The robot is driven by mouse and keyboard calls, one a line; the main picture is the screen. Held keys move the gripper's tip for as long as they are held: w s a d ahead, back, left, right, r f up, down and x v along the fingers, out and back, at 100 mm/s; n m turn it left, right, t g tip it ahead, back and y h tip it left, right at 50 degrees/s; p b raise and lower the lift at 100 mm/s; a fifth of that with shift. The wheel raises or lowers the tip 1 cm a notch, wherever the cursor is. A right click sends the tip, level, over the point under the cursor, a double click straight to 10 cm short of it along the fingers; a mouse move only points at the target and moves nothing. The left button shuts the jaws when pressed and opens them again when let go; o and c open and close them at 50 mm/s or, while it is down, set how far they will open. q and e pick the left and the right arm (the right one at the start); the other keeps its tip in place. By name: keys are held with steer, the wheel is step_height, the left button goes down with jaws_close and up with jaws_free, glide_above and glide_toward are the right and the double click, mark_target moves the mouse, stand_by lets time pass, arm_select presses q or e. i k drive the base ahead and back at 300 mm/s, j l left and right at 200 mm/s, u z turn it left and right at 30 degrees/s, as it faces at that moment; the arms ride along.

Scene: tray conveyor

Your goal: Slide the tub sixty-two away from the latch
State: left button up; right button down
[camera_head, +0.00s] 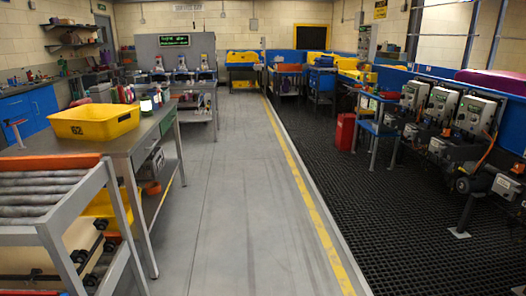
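The yellow tub marked 62 (95,130) sits upright on the near end of a grey workbench (150,133) at the left. It is open at the top, and its far inside is partly visible. No part that I can surely call the latch shows. An orange strip (50,163) lies across the far end of a roller rack, close to the near side of the bench. Neither of my grippers is in view.
The roller rack (62,225) stands at the front left, against the bench's near end. The grey floor (230,180) to the right is clear up to a yellow line. Machines (440,112) line the right side.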

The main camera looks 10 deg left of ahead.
mark_target(116, 120)
steer(key=i+u, duration=0.35)
steer(key=i, duration=0.3)
steer(key=i+u, duration=0.35)
steer(key=i, duration=0.25)
steer(key=i+u, duration=0.35)
steer(key=i+l+u, duration=0.4)
steer(key=i+u, duration=0.25)
steer(key=k, duration=0.05)
